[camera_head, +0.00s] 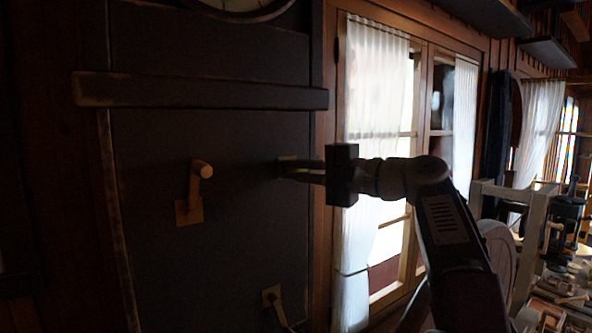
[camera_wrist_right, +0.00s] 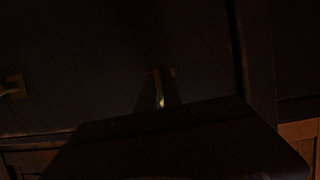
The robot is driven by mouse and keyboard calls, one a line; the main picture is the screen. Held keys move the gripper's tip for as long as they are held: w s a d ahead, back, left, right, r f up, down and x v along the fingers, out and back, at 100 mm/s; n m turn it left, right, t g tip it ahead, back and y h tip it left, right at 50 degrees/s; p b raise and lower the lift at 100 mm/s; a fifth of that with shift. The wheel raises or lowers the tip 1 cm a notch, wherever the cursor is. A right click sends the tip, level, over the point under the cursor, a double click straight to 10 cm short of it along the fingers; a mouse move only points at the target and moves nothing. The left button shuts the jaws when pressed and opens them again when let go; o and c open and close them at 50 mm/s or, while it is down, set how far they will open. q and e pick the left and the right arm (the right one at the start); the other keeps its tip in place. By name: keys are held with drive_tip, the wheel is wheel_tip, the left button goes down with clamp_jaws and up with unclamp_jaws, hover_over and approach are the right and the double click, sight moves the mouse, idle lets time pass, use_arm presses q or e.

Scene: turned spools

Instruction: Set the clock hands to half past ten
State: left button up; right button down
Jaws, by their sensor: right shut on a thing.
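The lower rim of a round pale clock dial (camera_head: 240,5) shows at the top edge in the head view; the clock hands are out of frame. A pale wooden crank with a round knob (camera_head: 195,190) stands out from the dark panel, left of my right gripper. My right gripper (camera_head: 290,171) is at the panel, shut on a second pale wooden fitting (camera_head: 287,158), mostly hidden by the fingers. In the dark wrist view a thin lit strip of this fitting (camera_wrist_right: 160,98) shows between the fingers. My left gripper is not in view.
A third pale fitting (camera_head: 272,296) sits low on the dark panel (camera_head: 240,225). A dark ledge (camera_head: 200,91) crosses the panel above the cranks. A curtained window (camera_head: 375,90) is to the right. A cluttered bench (camera_head: 560,300) stands at the lower right.

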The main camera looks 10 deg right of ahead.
drive_tip(key=shift+f, duration=0.1)
drive_tip(key=c, duration=1.5)
unclamp_jaws()
drive_tip(key=shift+c, duration=0.2)
drive_tip(key=shift+s, duration=0.1)
drive_tip(key=b+v, duration=0.2)
drive_tip(key=v, duration=0.7)
drive_tip(key=shift+a, duration=0.1)
